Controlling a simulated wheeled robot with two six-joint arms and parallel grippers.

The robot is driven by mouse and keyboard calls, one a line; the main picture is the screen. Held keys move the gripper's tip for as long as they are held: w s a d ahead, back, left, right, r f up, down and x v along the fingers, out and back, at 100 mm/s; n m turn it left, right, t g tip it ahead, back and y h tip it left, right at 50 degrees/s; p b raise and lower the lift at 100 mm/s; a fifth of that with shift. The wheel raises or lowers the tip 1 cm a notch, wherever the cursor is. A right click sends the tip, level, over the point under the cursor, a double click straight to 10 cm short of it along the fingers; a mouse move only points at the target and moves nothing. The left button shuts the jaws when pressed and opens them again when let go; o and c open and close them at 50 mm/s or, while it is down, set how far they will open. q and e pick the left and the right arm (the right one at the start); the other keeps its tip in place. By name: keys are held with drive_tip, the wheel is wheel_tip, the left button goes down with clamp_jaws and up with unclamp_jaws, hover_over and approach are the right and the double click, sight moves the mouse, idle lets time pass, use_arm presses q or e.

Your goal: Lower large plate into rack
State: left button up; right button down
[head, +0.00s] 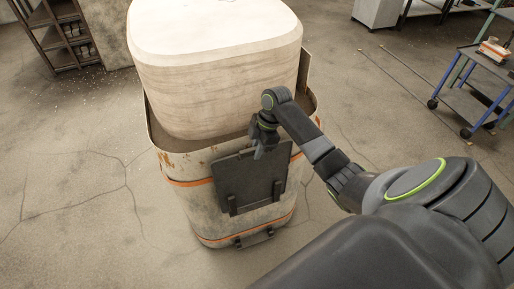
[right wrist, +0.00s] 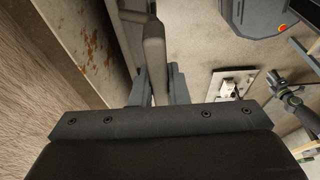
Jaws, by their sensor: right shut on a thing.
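The large plate (head: 240,178) is a dark, flat, nearly square panel. It stands slightly tilted in the picture against the front wall of the big worn container. A dark rack (head: 232,206) with short upright prongs shows at the plate's lower edge; I cannot tell how deep the plate sits in it. My right gripper (head: 259,152) is at the plate's top edge, shut on it. In the right wrist view, the gripper's fingers (right wrist: 157,88) close around a narrow grey edge. My left gripper is not in view.
The beige container (head: 180,165) with orange bands holds a large pale block (head: 215,70). A second small dark bracket (head: 254,238) is low on its front. A blue cart (head: 482,85) stands at the right, shelves (head: 60,35) at the upper left.

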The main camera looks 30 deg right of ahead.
idle(0.3)
drive_tip(key=shift+w, duration=0.1)
drive_tip(key=c, duration=1.3)
unclamp_jaws()
drive_tip(key=shift+a, duration=0.1)
drive_tip(key=shift+s+f, duration=0.2)
drive_tip(key=shift+s, duration=0.05)
drive_tip(key=b+v, duration=0.2)
drive_tip(key=v, duration=1.5)
drive_tip(key=shift+r, duration=0.35)
